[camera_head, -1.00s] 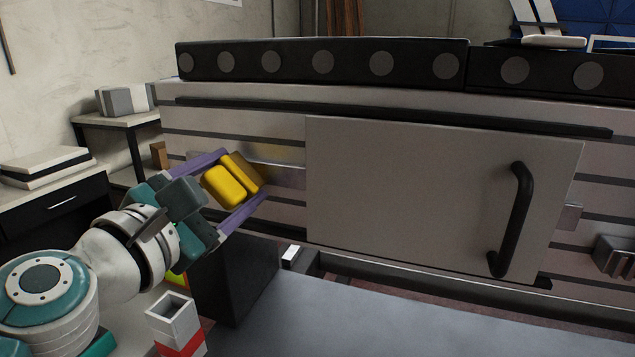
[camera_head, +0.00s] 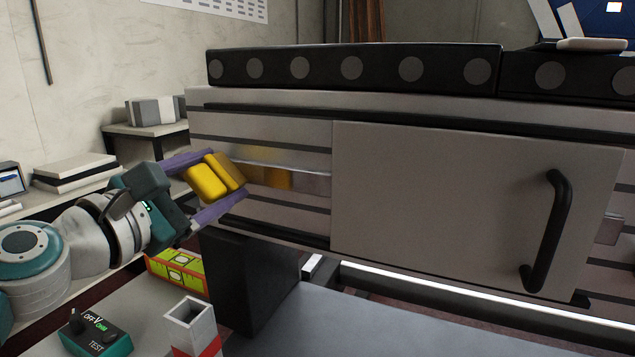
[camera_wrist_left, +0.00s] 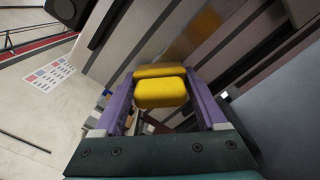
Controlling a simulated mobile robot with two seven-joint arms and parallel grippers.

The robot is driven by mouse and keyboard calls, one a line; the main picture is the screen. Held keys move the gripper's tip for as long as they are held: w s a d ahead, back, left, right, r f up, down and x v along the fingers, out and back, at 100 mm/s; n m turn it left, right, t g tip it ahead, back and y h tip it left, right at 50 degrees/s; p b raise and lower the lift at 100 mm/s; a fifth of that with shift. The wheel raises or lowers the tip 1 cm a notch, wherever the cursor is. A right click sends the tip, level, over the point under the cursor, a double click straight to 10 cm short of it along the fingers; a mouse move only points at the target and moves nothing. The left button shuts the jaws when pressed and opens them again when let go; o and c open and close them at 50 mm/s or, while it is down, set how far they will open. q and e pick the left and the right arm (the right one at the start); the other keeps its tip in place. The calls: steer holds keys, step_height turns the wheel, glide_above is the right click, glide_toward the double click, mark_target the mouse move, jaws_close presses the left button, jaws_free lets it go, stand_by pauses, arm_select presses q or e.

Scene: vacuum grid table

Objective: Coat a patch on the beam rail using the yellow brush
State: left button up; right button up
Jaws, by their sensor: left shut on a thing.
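The yellow brush (camera_head: 207,181) is a block with a thicker rounded part and a thinner slab, held between the purple fingers of my left gripper (camera_head: 230,177). It also shows in the left wrist view (camera_wrist_left: 160,93) between the fingers (camera_wrist_left: 163,100). The beam rail (camera_head: 312,183) is a shiny metal strip on the slotted front, left of the large grey door panel. A yellow-orange patch (camera_head: 277,178) shows on it, just right of the brush. The brush appears slightly apart from the rail. My right gripper is not in view.
The grey door panel (camera_head: 440,205) with a black handle (camera_head: 553,230) covers the rail's right side. A dark block (camera_head: 245,280) stands below the rail.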

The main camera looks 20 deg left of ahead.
mark_target(191, 186)
arm_select(q)
steer(key=shift+a, duration=0.4)
steer(key=shift+s, duration=0.35)
steer(key=shift+s+a, duration=0.2)
steer(key=shift+s, duration=2.35)
